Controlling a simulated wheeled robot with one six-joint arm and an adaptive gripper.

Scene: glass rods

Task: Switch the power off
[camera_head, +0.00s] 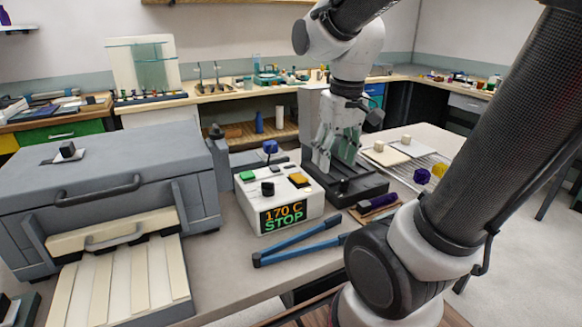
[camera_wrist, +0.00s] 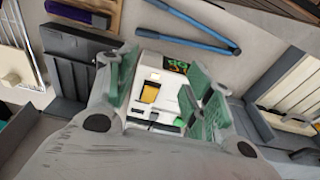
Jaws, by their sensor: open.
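A white control box (camera_head: 245,217) stands on the bench in the head view, its display (camera_head: 283,215) reading "170 C STOP". Its top carries a green button (camera_head: 247,176), a black knob (camera_head: 267,188) and a yellow-orange switch (camera_head: 299,180). No power label is legible. My gripper (camera_head: 322,160) is open and empty, above and behind the box's right side in the head view. In the wrist view the box (camera_wrist: 148,60) and yellow switch (camera_wrist: 151,93) show between the spread fingers of my gripper (camera_wrist: 165,92). The gripper body partly hides the box.
A large grey furnace-like case (camera_head: 100,190) with a slatted tray in front stands left of the box. A blue-handled tool (camera_head: 300,241) lies in front. A dark grey block (camera_head: 350,188) and a purple-handled item (camera_head: 377,203) are at right. A blue knob (camera_head: 270,146) rises behind.

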